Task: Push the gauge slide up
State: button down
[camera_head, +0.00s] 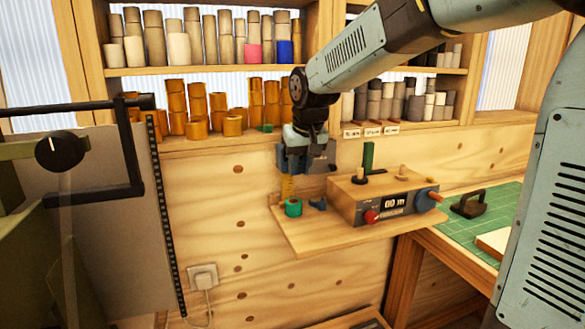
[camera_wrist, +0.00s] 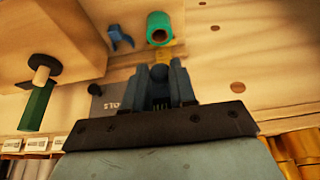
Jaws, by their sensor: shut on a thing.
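My gripper (camera_head: 294,166) is at the wall panel, pointing down above the small shelf. In the wrist view my gripper (camera_wrist: 160,82) has its fingers closed around a dark round knob (camera_wrist: 159,72), which seems to be the gauge slide's. A yellow strip (camera_head: 288,187), which looks like the gauge scale, runs below the fingers toward the shelf; a bit of the strip (camera_wrist: 170,53) shows in the wrist view too. The rest of the slide is hidden by the fingers. A dark grey lettered plate (camera_wrist: 112,104) lies beside them.
A green roll (camera_head: 293,207) and a small blue piece (camera_head: 317,203) sit on the wooden shelf (camera_head: 330,236) below. A wooden box with a display (camera_head: 393,203) stands to the right, with a green upright (camera_head: 368,155) behind. Orange rolls (camera_head: 232,126) line the ledge above left.

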jog(key=c, duration=1.1)
grip_release()
jog(key=shift+a+r, duration=0.15)
jog(key=shift+r, duration=0.15)
jog(key=shift+c, duration=0.2)
jog(key=shift+o, duration=1)
jog(key=shift+f, duration=0.1)
jog(key=v, duration=1.3)
jog(key=shift+s+r, duration=0.2)
jog(key=shift+r, duration=0.1)
jog(key=s+d+f+m, duration=0.1)
jog(key=s+d+f, duration=0.6)
jog(key=s, duration=0.3)
jog(key=s+d+f+m+t+h, duration=0.1)
jog(key=s+d+f+m, duration=0.1)
jog(key=s+d+f, duration=0.4)
jog(key=s+d, duration=0.3)
jog(key=s, duration=0.1)
jog(key=shift+s+d+f, duration=0.15)
jog(key=shift+d+f, duration=0.05)
jog(key=shift+f, duration=0.2)
